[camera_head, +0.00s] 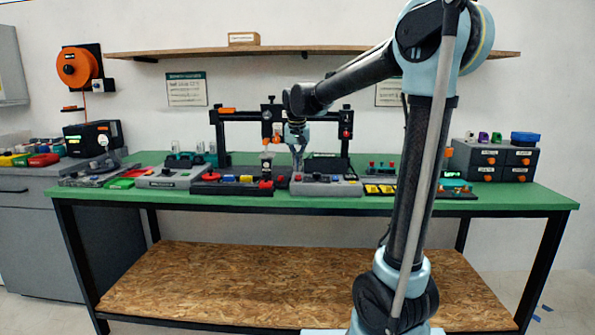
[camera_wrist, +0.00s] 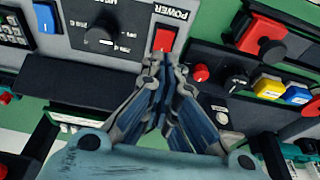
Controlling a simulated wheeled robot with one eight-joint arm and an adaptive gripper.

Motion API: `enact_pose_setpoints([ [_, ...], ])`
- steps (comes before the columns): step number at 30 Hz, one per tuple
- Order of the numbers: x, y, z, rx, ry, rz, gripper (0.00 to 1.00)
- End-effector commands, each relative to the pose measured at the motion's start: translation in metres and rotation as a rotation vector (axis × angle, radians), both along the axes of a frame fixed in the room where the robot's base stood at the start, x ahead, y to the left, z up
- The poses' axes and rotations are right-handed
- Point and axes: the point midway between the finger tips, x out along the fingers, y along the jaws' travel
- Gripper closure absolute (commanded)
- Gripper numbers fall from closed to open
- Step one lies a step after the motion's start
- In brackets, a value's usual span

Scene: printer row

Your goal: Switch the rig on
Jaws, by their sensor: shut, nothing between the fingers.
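A red rocker switch (camera_wrist: 165,39) sits on a grey panel (camera_wrist: 140,45), beside the label POWER (camera_wrist: 168,13). My gripper (camera_wrist: 160,62) is shut and empty, with its fingertips right at the switch's near edge. Whether they touch it I cannot tell, and the fingertips hide that edge. Which way the switch is tipped is not clear. In the head view my gripper (camera_head: 298,158) points down over the left end of the grey panel (camera_head: 325,188) on the green bench (camera_head: 330,205).
A black dial (camera_wrist: 103,32) and a blue switch (camera_wrist: 45,18) share the grey panel. A black gantry frame (camera_head: 272,114) stands behind my gripper. A drawer unit (camera_head: 490,160) stands at the right.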

Motion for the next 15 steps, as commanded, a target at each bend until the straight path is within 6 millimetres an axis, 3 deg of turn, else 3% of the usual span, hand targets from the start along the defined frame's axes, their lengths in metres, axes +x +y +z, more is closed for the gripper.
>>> enact_pose_setpoints([
  [3,0.001,-0.001,0.022,0.000,0.001,-0.001,1.00],
  [15,-0.028,0.000,0.089,0.000,0.001,-0.001,1.00],
])
